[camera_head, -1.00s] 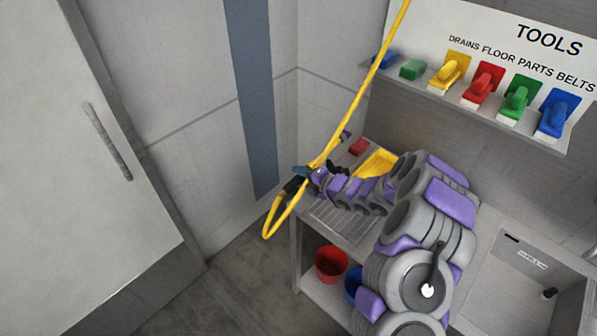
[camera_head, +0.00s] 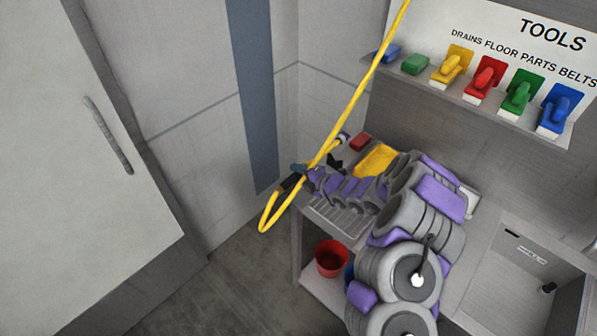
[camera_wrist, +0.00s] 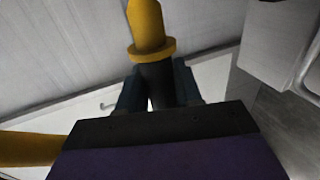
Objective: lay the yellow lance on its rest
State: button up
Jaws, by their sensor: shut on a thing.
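The yellow lance shows in the wrist view as a yellow body (camera_wrist: 146,22) with a yellow collar above a black grip (camera_wrist: 157,84). My gripper (camera_wrist: 158,98) is shut around this black grip. In the head view my gripper (camera_head: 303,173) is over the left end of the counter, near the wall. A long yellow line (camera_head: 357,92) runs from the top of the view past my gripper and bends in a loop (camera_head: 265,226) below it. My arm covers part of the counter. I cannot pick out the lance's rest with certainty.
A shelf with coloured brushes (camera_head: 485,78) hangs above the counter. A red block (camera_head: 360,142) and a yellow tray (camera_head: 376,160) are on the counter beside my arm. A sink (camera_head: 525,270) is at right. A red bucket (camera_head: 331,258) stands underneath. The floor at left is clear.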

jog(key=shift+d+f+b, duration=0.25)
jog(key=shift+d+f, duration=0.1)
jog(key=shift+f, duration=0.25)
jog(key=shift+d+f+b, duration=0.2)
jog(key=shift+d+f, duration=0.1)
jog(key=shift+f, duration=0.25)
jog(key=shift+f+b, duration=0.3)
jog(key=shift+f, duration=0.45)
jog(key=shift+a+f+b, duration=0.25)
jog(key=shift+f+b, duration=0.15)
jog(key=shift+f, duration=0.35)
jog(key=shift+a+f+b, duration=0.25)
jog(key=shift+f+b, duration=0.1)
jog(key=shift+f, duration=0.5)
jog(key=shift+d, duration=0.4)
jog(key=o, duration=0.8)
jog(key=shift+a, duration=0.3)
jog(key=shift+c, duration=0.2)
jog(key=shift+s+d, duration=0.2)
jog(key=shift+d, duration=0.25)
jog(key=p+v, duration=0.2)
jog(key=v, duration=1.4)
jog(key=shift+s, duration=0.3)
